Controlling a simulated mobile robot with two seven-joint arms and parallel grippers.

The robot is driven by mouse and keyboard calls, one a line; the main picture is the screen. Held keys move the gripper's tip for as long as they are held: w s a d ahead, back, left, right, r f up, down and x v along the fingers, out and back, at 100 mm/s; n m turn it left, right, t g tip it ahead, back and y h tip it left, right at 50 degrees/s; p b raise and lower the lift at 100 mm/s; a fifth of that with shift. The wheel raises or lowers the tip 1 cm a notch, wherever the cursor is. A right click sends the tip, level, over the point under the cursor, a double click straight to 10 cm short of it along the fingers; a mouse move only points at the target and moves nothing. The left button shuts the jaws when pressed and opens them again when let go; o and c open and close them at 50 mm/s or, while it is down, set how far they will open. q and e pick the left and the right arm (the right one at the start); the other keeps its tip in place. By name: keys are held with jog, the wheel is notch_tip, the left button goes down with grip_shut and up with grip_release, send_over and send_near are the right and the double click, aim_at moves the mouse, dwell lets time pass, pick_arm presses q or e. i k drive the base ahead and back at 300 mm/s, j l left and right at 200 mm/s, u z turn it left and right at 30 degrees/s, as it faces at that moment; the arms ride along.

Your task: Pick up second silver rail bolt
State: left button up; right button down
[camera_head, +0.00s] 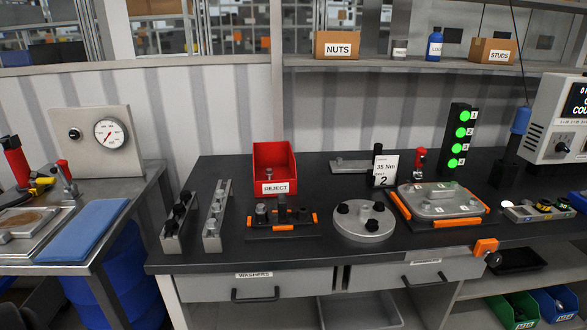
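Two narrow rails stand on the left part of the dark bench. The right one, a silver rail (225,190), carries small silver bolts (212,224) in a row. They are too small and too close in colour to the rail for me to tell them apart well. The left rail (172,243) holds several dark bolts (180,210). Neither of my grippers shows in the head view, and nothing of mine touches the rails.
A red REJECT bin (273,160) stands behind a black fixture (284,233) with orange corners. A round plate (363,233) with dark knobs and a grey housing (440,205) in an orange-cornered holder lie further right. A blue mat (82,230) lies on the left table.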

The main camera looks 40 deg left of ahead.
aim_at(216, 208)
jog(key=u, duration=1.75)
